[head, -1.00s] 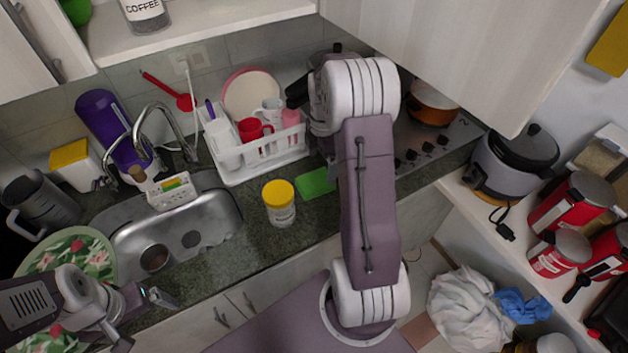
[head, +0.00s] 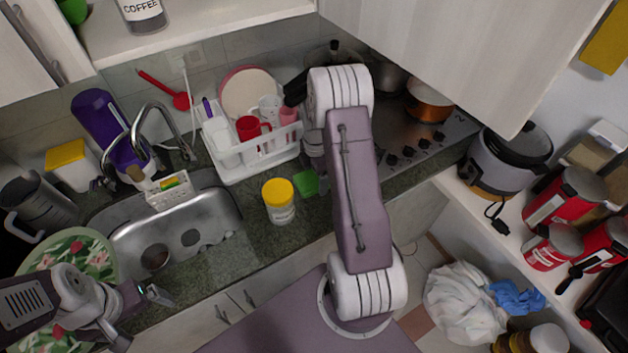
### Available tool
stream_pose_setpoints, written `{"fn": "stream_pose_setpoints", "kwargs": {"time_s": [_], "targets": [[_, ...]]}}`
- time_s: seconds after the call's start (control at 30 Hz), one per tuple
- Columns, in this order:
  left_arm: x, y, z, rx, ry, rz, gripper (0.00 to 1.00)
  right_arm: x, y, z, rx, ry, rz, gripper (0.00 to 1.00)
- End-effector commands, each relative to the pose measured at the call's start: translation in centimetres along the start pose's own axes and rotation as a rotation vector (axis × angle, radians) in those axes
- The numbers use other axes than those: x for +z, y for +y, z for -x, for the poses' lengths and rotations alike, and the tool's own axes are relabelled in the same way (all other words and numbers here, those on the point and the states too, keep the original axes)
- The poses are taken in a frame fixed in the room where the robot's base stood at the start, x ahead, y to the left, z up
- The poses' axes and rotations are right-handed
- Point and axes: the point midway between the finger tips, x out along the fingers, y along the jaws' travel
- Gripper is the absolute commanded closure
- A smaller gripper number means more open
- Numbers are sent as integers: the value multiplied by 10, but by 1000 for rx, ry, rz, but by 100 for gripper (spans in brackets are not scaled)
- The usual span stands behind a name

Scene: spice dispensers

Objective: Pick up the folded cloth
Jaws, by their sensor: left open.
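A flat green piece (head: 307,183), which looks like the folded cloth, lies on the counter right of a yellow-lidded jar (head: 279,202). My right arm covers its right side. My right arm rises through the middle and bends over the counter. Its gripper is hidden behind its own links, so I cannot tell whether it touches the cloth. My left gripper (head: 158,295) is open and empty over the counter's front edge at lower left, well away from the cloth.
A white dish rack (head: 255,160) with cups and a plate stands behind the jar. The sink (head: 190,240) is to the left. A stove with an orange pot (head: 428,105) is to the right. Overhead cabinets hang above.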

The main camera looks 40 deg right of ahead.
Motion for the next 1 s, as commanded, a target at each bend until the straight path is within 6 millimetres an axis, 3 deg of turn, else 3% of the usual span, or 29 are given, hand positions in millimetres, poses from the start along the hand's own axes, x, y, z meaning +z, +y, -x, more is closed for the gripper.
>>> {"fn": "stream_pose_setpoints", "kwargs": {"time_s": [0.03, 0.13, 0.17, 0.43, 0.8, 1.0], "targets": [[0, 0, 0, 0, 0, 0, 6, 0, 0, 0, 0, 0, 0, 35], [0, 0, 0, 0, 0, 0, 6, 0, 0, 0, 0, 0, 0, 63], [0, 0, 0, 0, 0, 0, 6, 0, 0, 0, 0, 0, 0, 68], [0, 0, -1, 0, 0, 0, 6, 0, 1, 7, 3, -1, 0, 68], [1, 0, -6, 0, 0, 0, 6, 0, 1, 88, 4, 0, 1, 68], [1, 0, -6, 0, 0, 0, 6, 0, 0, 101, 1, 1, 1, 68]]}}
